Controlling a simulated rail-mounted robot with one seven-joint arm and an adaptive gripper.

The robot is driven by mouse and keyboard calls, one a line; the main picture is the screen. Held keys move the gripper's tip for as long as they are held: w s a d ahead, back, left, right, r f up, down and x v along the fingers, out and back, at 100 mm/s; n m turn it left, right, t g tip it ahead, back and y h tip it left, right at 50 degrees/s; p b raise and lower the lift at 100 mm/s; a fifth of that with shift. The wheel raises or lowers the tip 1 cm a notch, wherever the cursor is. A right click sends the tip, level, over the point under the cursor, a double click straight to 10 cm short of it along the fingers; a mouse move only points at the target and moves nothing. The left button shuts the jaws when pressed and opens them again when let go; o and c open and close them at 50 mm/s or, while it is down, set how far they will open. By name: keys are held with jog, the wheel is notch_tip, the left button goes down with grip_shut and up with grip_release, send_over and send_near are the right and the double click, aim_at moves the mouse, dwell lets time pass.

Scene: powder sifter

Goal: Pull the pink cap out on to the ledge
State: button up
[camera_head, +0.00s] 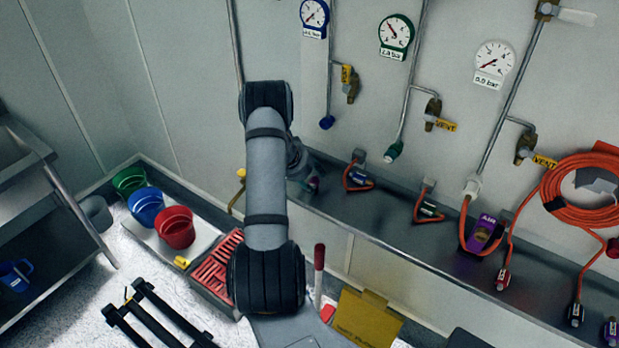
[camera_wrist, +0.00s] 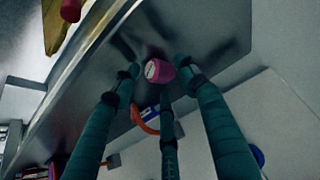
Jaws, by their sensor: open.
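The pink cap (camera_wrist: 158,71) shows in the wrist view between the tips of three dark green fingers, with its pale-marked end towards the camera. My gripper (camera_wrist: 158,80) is open around it. Whether any finger touches the cap cannot be told. In the head view, a small pink patch (camera_head: 313,184) shows beside my gripper (camera_head: 304,170), mostly hidden by the arm. The grey metal ledge (camera_head: 385,226) runs along the foot of the wall, and its surface (camera_wrist: 95,105) also shows in the wrist view. What lies behind the cap is hidden.
An orange hose loop with a blue connector (camera_head: 358,178) lies on the ledge right of my gripper. Further right are a purple AIR tag (camera_head: 484,232) and a coiled orange hose (camera_head: 560,205).

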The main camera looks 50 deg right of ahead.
jog(key=v, duration=1.2)
jog(key=x, duration=1.2)
jog(key=shift+r, duration=0.1)
jog(key=shift+w+d+r+p, duration=0.1)
jog(key=shift+r+p, duration=0.5)
jog(key=shift+r, duration=0.45)
jog(key=shift+s+a+r, duration=0.2)
jog(key=shift+a+r, duration=0.05)
jog(key=shift+a, duration=0.15)
jog(key=shift+f, duration=0.1)
